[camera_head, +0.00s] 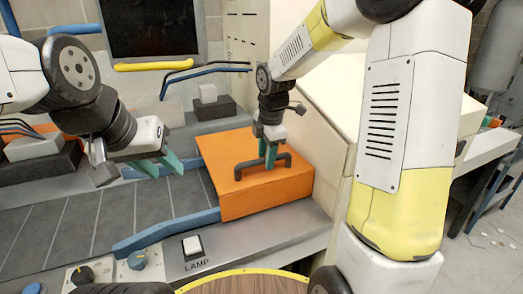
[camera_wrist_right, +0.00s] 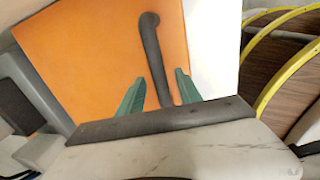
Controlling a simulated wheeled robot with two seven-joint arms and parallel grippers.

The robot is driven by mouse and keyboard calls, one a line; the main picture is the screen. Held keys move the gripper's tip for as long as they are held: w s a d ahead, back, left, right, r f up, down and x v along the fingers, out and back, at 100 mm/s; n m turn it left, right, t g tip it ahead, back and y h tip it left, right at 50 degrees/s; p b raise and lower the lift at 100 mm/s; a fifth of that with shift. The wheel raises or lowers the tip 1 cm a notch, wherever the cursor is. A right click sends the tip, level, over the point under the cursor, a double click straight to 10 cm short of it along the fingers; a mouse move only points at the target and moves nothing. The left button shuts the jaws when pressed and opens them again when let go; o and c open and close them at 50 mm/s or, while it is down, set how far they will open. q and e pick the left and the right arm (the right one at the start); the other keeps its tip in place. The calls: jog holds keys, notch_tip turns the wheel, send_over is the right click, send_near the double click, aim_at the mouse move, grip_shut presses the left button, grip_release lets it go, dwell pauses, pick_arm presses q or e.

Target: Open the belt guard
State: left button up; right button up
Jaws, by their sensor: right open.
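The orange belt guard (camera_head: 235,185) sits over the right end of the grey belt (camera_head: 95,220). It looks closed and has a dark bar handle (camera_head: 246,166) on its top. My right gripper (camera_head: 270,157) is down at the handle with green fingers open. In the right wrist view, the handle (camera_wrist_right: 153,52) runs between the two fingertips (camera_wrist_right: 159,88), with a gap visible beside it; contact cannot be told. My left gripper (camera_head: 160,167) hangs over the belt, left of the guard, with its fingers apart and nothing between them.
Blue rails (camera_head: 165,231) edge the belt. A dark screen (camera_head: 152,28) stands behind. A pale cabinet (camera_head: 325,110) is close on the guard's right. Yellow-edged round brown surfaces (camera_head: 245,284) are in front.

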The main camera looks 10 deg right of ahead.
grip_shut()
dwell(1.4)
